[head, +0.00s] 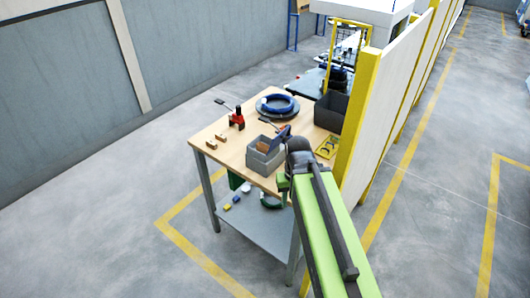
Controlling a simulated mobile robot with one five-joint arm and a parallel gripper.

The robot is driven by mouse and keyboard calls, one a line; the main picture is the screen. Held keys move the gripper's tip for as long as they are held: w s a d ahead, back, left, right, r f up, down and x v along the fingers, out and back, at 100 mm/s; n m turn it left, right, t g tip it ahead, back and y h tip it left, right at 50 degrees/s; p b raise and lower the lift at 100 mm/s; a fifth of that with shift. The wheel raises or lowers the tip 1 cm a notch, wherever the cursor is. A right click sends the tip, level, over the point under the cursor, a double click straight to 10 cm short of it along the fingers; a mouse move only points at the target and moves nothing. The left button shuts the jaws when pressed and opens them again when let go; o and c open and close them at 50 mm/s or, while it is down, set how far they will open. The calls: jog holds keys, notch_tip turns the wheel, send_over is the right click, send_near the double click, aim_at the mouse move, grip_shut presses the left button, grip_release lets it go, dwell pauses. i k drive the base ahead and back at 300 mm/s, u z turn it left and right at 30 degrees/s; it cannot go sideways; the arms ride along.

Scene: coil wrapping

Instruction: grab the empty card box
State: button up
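A small grey open-topped box (254,163) stands near the front of the wooden work table (222,155). A brown, card-like piece (263,145) shows at its top; I cannot tell whether this is the empty card box or whether it is empty. My green arm reaches in from the lower right, and its dark wrist is just right of the grey box. My gripper (281,134) is small and partly hidden by the wrist, above the box's far right side. I cannot tell whether it touches anything or how far its fingers are apart.
A blue coil (278,104) lies on a dark round base at the table's back. A red tool (237,119) and small wooden blocks (216,141) lie left. A dark bin (331,111) stands right, near the yellow-posted wall (357,125). The lower shelf (250,226) holds small items.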

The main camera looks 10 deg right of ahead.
aim_at(260, 147)
jog(key=k, duration=1.25)
jog(key=u, duration=0.55)
jog(key=i, duration=1.2)
jog(key=u, duration=0.65)
jog(key=i, duration=1.4)
jog(key=z, duration=0.3)
